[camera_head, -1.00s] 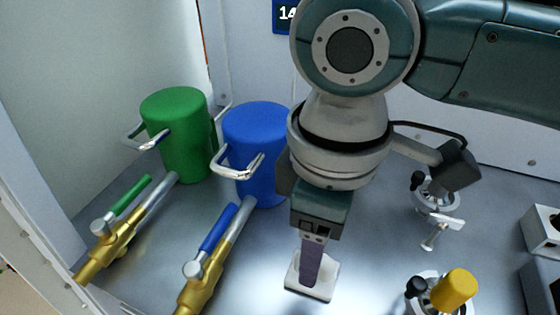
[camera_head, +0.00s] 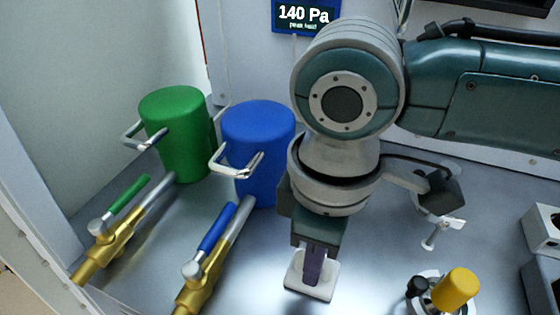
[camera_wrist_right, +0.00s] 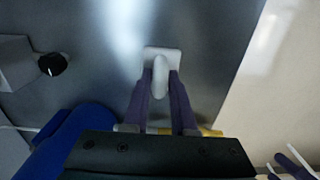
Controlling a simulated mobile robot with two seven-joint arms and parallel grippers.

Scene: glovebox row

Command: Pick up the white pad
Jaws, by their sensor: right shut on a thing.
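The white pad (camera_head: 322,289) is a small flat piece with rounded corners at the lower middle of the head view. It also shows in the right wrist view (camera_wrist_right: 150,55), with a raised white grip between the fingers. My right gripper (camera_head: 314,276) points down over the pad. In the right wrist view its purple fingers (camera_wrist_right: 160,88) are closed on the pad's grip from both sides. Whether the pad touches the floor or hangs just above it, I cannot tell. My left gripper is not in view.
A green canister (camera_head: 180,135) and a blue canister (camera_head: 257,150) with metal handles stand at left. Brass valves with a green lever (camera_head: 128,195) and a blue lever (camera_head: 216,230) lie before them. A yellow knob (camera_head: 455,289) stands at lower right.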

